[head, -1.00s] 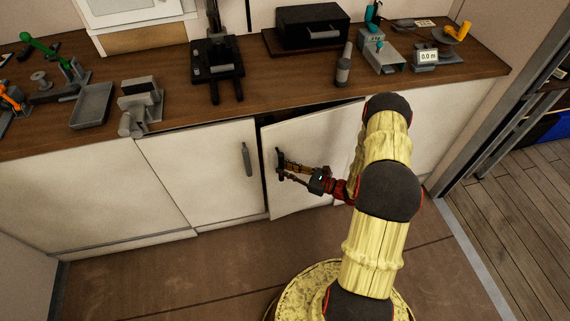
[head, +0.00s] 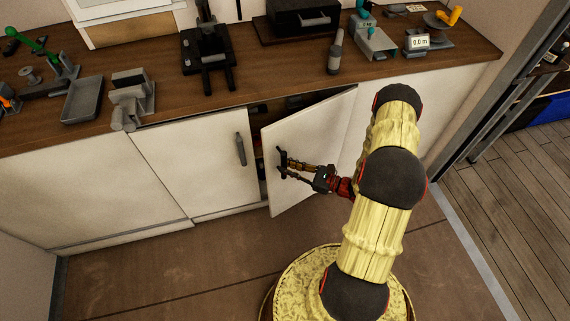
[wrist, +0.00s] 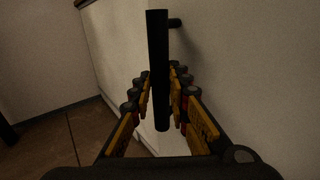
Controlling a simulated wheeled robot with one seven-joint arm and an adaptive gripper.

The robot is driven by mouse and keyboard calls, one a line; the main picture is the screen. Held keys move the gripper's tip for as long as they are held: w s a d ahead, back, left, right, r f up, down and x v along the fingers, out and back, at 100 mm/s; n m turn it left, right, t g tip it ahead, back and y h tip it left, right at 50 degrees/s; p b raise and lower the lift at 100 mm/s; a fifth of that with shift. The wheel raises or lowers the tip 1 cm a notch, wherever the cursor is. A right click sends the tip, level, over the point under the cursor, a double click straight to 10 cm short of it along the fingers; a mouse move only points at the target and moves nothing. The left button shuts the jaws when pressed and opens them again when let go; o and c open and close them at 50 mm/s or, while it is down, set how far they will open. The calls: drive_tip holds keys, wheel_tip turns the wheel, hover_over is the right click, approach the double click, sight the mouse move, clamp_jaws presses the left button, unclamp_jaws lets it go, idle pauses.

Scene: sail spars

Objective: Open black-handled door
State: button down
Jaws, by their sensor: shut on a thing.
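The white cabinet door with the black handle (head: 312,138) stands partly open, swung out from the counter on its right side. A dark gap with the cabinet inside shows at its left edge. The black handle (head: 281,161) is a vertical bar near that free edge. My gripper (head: 286,166) is shut on the handle. In the wrist view the black handle (wrist: 158,65) runs upright between the two fingers of my gripper (wrist: 160,100), with the white door face (wrist: 240,70) to the right.
A closed white door with a grey handle (head: 240,149) is left of the open one. The wooden countertop (head: 275,85) holds a microscope (head: 207,55), a grey tray (head: 82,100) and other tools. The brown floor (head: 180,265) before the cabinets is clear.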

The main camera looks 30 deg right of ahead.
drive_tip(key=s+d, duration=0.2)
drive_tip(key=s, duration=0.5)
drive_tip(key=shift+p, duration=0.35)
drive_tip(key=shift+s+a, duration=0.1)
drive_tip(key=shift+s, duration=0.1)
drive_tip(key=a+v, duration=0.1)
drive_tip(key=v, duration=0.8)
drive_tip(key=shift+s, duration=0.35)
drive_tip(key=v, duration=0.9)
drive_tip(key=shift+w+d+b, duration=0.2)
drive_tip(key=shift+d+b, duration=0.15)
drive_tip(key=shift+d, duration=0.05)
